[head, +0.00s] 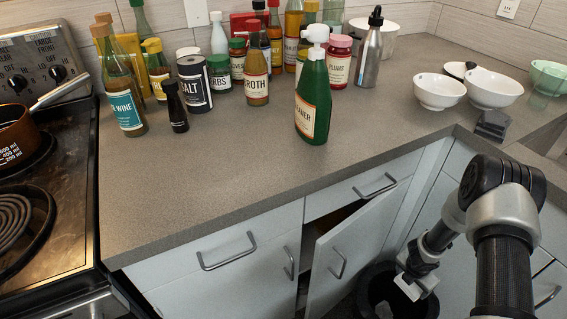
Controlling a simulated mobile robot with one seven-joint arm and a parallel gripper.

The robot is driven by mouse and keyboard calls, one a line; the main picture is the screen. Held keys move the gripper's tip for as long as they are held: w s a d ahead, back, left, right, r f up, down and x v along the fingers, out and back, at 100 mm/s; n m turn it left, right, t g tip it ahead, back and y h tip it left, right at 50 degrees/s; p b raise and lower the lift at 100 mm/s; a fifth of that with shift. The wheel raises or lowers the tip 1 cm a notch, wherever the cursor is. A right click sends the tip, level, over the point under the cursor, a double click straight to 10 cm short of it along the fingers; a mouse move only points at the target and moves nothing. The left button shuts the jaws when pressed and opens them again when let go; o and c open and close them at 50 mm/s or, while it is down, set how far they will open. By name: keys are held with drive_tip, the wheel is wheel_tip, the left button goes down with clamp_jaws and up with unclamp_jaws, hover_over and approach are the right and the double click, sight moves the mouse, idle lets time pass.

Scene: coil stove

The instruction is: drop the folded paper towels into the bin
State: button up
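A dark bin (370,287) stands on the floor by the lower cabinets, at the bottom of the head view. My gripper (411,290) is low over the bin's opening and points down. Its pale end shows, but the view is too small to tell whether the fingers are open or shut. A small whitish patch (384,310) shows inside the bin at the lower picture edge. It may be the folded paper towels, but I cannot tell for sure. No other folded paper towels are clearly seen.
A cabinet door (340,262) stands partly open just left of the bin. The counter (215,180) above has clear room at its front. Bottles, jars and a green cleaner bottle (313,100) stand farther back. White bowls (440,91) are at right, a coil stove (60,215) at left.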

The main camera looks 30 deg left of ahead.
drive_tip(key=shift+f+b, duration=0.55)
drive_tip(key=shift+f, duration=0.85)
drive_tip(key=o, duration=1.1)
drive_tip(key=p+v, duration=0.4)
drive_tip(key=v, duration=1.3)
drive_tip(key=shift+r+p, duration=0.25)
drive_tip(key=shift+p, duration=0.1)
drive_tip(key=shift+a, duration=0.1)
